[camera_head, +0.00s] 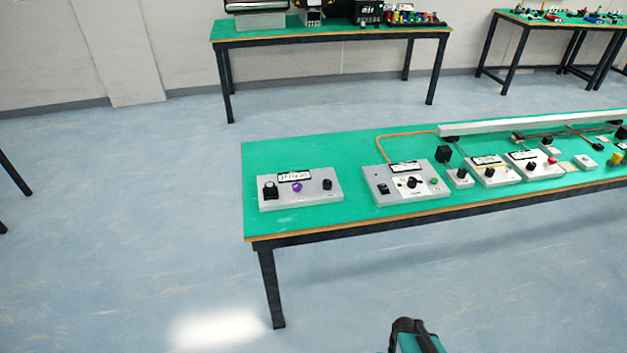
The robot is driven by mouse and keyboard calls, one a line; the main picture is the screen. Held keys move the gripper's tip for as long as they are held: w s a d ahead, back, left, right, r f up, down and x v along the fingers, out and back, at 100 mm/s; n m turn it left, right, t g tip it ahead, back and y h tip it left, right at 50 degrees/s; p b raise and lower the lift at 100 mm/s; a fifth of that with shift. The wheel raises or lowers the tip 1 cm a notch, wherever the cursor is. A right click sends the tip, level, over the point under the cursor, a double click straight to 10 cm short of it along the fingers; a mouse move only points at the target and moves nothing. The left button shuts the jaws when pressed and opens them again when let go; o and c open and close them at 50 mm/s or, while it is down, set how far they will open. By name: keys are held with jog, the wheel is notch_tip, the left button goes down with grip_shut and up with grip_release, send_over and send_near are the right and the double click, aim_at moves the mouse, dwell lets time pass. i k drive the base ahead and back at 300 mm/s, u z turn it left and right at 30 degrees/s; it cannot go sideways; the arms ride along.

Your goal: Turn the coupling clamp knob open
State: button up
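A green-topped table (350,145) carries several grey control boxes with knobs. The leftmost box (318,198) has a large black knob (270,189) at left, a purple knob (297,187) in the middle and a small black knob (327,184) at right. The second box (378,171) has a black rocker-like part, a black knob (412,182) on a white plate and a green button. Labels are too small to read, so I cannot tell which knob is the coupling clamp knob. Only a black and teal part of my arm shows at the bottom edge; my gripper is not visible.
More boxes with black knobs and a red button (551,160) stand to the right. A long pale rail (520,125) and an orange cable (385,140) lie behind them. Other green tables (330,34) stand at the back. The floor (130,250) at left and front is clear.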

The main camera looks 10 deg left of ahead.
aim_at(297, 187)
jog(key=z, duration=0.35)
jog(key=k, duration=0.45)
jog(key=u, duration=1)
jog(key=i, duration=0.5)
jog(key=u, duration=0.05)
